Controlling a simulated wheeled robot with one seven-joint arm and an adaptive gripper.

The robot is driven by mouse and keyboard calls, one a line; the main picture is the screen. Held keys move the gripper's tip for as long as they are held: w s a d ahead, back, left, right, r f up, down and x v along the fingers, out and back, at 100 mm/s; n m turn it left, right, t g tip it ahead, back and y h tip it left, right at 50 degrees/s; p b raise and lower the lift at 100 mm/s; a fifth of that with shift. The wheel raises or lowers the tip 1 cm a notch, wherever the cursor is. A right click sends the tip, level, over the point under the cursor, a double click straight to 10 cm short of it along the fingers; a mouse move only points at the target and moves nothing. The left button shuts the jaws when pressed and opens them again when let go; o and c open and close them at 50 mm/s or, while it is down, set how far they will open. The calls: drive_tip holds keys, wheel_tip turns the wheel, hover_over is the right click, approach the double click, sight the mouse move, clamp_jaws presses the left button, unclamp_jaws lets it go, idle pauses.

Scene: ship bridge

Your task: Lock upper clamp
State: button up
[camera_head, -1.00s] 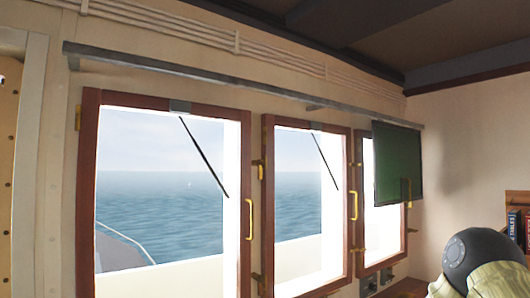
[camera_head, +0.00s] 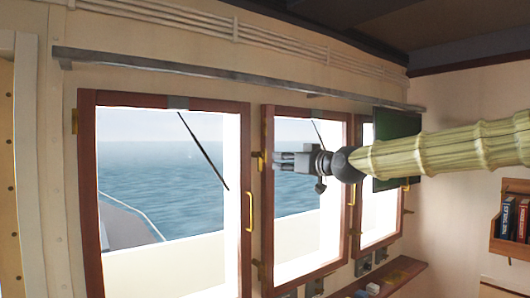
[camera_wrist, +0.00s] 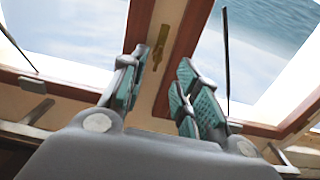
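The upper clamp (camera_head: 257,160) is a small brass fitting on the post between the left and middle windows. It also shows in the wrist view (camera_wrist: 159,47), beyond the fingertips and roughly in line with the gap between them. I cannot tell its exact lever angle. A lower brass clamp (camera_head: 257,264) sits on the same post. My gripper (camera_head: 277,160) points left in front of the middle window, close to the upper clamp's right side in the picture. In the wrist view, its teal-padded fingers (camera_wrist: 158,80) are apart, with nothing between them.
The left window (camera_head: 165,190) and middle window (camera_head: 306,205) have red-brown frames and yellow handles. A grey rail (camera_head: 220,75) runs above them. A green panel (camera_head: 397,125) hangs by the right window, partly behind my arm. A wooden ledge (camera_head: 400,275) and bookshelf (camera_head: 512,244) are lower right.

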sight(265, 153)
drive_tip(key=p+x, duration=0.1)
drive_tip(key=x, duration=0.2)
drive_tip(key=r+p+x, duration=0.1)
drive_tip(key=p+x, duration=0.1)
drive_tip(key=x, duration=0.2)
drive_tip(key=r+p+x, duration=0.1)
drive_tip(key=p+x, duration=0.1)
drive_tip(key=x, duration=0.1)
drive_tip(key=shift+w+a, duration=0.1)
drive_tip(key=shift+w, duration=0.2)
clamp_jaws()
